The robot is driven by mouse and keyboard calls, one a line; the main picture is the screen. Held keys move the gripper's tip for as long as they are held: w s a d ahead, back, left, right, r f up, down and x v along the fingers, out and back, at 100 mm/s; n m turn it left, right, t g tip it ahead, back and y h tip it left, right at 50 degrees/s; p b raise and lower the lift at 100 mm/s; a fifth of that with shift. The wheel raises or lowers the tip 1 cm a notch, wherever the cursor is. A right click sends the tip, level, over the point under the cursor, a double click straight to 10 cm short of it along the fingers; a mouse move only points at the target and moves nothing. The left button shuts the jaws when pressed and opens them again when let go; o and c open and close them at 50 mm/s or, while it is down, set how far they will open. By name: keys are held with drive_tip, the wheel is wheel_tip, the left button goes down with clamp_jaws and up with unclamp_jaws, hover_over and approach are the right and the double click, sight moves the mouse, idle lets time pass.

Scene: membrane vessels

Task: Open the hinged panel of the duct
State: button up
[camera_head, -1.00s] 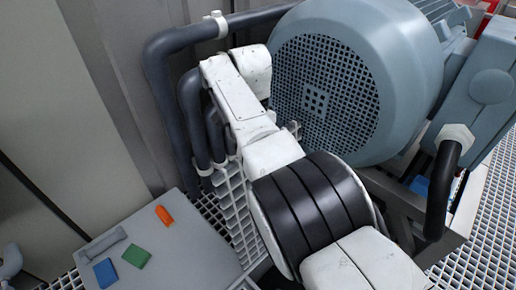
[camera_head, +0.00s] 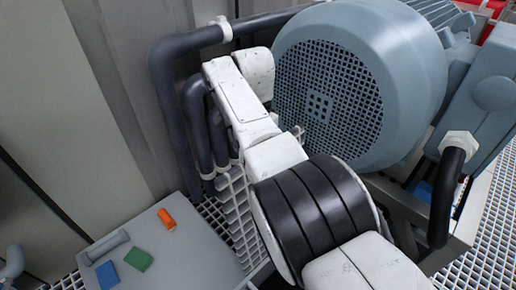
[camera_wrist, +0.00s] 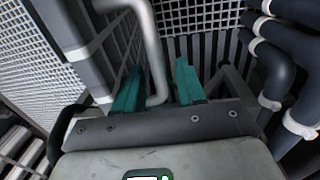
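My gripper's two teal fingers (camera_wrist: 158,88) show in the wrist view, spread apart and open. A light grey bent bar (camera_wrist: 152,45) comes down between them and hooks near the left finger; I cannot tell whether it touches or whether it belongs to the duct panel. In the head view my white arm reaches toward the pipes, and its end is hidden behind its own links. I cannot make out the duct's hinged panel with certainty in either view.
A large blue-grey motor (camera_head: 400,90) stands close right of my arm. Dark pipes (camera_head: 170,110) run along the wall at left and also show in the wrist view (camera_wrist: 285,50). A grey surface (camera_head: 185,255) holds orange, green and blue pieces. White grating (camera_head: 490,230) lies at right.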

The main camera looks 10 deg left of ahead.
wheel_tip(320, 180, up, 10)
drive_tip(key=p, duration=0.2)
drive_tip(key=shift+w+a+p, duration=0.25)
drive_tip(key=shift+a+p, duration=0.15)
idle(0.4)
